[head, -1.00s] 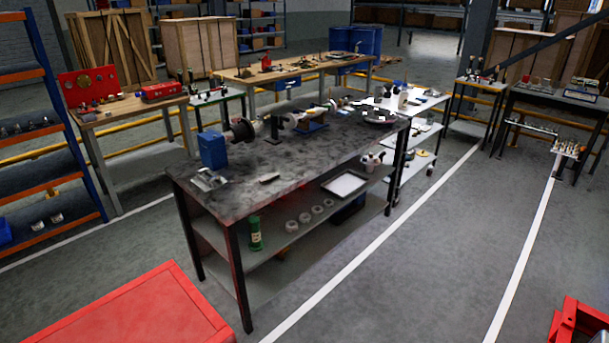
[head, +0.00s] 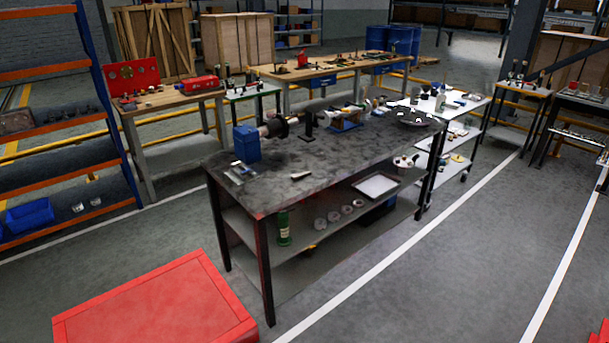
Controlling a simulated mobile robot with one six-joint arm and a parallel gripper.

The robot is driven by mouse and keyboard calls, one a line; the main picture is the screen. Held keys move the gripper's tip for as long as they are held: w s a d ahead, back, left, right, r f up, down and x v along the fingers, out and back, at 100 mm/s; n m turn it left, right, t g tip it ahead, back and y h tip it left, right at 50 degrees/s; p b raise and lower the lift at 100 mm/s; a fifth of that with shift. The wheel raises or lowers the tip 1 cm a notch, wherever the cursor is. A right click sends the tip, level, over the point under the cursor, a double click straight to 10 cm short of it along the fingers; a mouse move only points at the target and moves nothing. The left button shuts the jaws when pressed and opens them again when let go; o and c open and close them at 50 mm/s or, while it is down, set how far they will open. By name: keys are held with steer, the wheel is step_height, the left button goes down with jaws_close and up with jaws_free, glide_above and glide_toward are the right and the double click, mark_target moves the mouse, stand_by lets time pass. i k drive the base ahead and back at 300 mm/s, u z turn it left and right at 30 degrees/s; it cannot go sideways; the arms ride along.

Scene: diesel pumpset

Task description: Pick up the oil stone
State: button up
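A small light grey block (head: 300,175), which looks like the oil stone, lies flat on the dark, stained top of the long workbench (head: 265,200), near its front edge. It is too small here to make out its surface. My gripper is not in view, so its state does not show.
On the bench top stand a blue box (head: 247,143), a small metal fixture (head: 240,172) and a round metal part (head: 413,118). A red cabinet (head: 160,305) is in the foreground. Floor right of the bench is clear.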

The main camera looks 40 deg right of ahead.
mark_target(299, 175)
steer(key=u, duration=0.3)
steer(key=i, duration=1)
steer(key=z, duration=0.3)
